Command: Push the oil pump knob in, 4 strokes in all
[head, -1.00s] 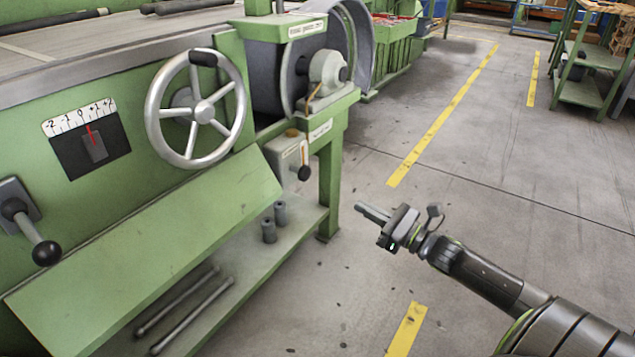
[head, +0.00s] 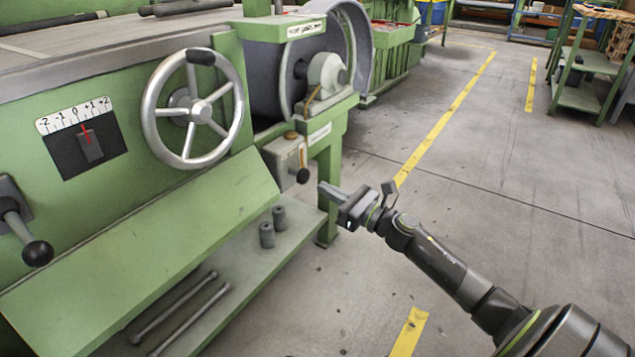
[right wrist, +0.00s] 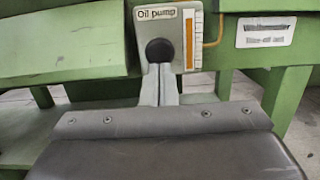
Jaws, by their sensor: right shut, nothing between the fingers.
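The oil pump is a small grey box (head: 284,155) on the green machine's end, with a black round knob (head: 303,176) sticking out from it. In the right wrist view the knob (right wrist: 160,50) shows below the "Oil pump" label (right wrist: 155,13), beside an orange level gauge (right wrist: 189,40). My right gripper (head: 322,187) is shut and empty. Its fingertips are just right of and slightly below the knob in the head view, with a small gap showing. In the right wrist view the shut fingers (right wrist: 160,90) point up at the knob, their tips just under it. My left gripper is not in view.
A large handwheel (head: 194,108) and a black-balled lever (head: 38,253) are on the machine's front. A sloped green panel (head: 150,240) and a shelf with two grey cylinders (head: 273,228) lie left of the pump. The floor to the right is clear.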

